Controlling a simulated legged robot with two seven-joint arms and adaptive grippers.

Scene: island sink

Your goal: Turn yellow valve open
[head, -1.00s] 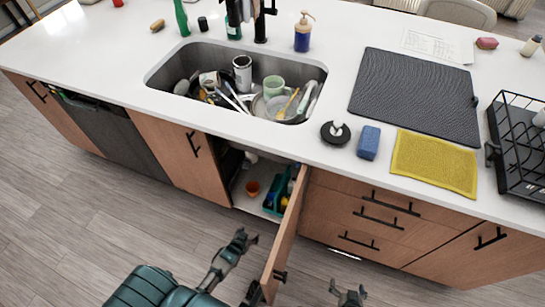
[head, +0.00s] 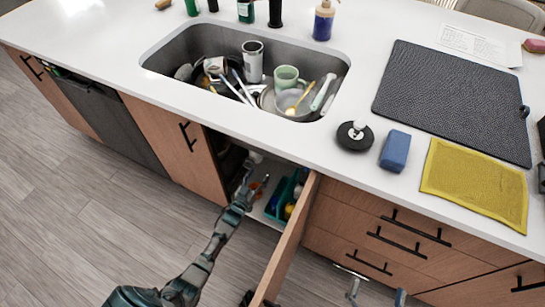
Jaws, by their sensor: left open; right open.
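No yellow valve can be made out. The sink cabinet's door (head: 286,245) stands open below the sink (head: 165,62), and the cabinet's inside is dark and partly hidden by my arm. My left gripper (head: 246,180) is open at the cabinet opening, left of the open door. It is beside a small orange item (head: 262,184), and I cannot tell whether they touch. My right gripper (head: 375,291) is open at the bottom edge of the view, right of the door and in front of the drawers.
A teal caddy (head: 273,207) with a yellow item in it stands in the cabinet near the door. The open door stands between my two grippers. Drawers (head: 345,220) are at the right. Dishes fill part of the sink. The floor at left is clear.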

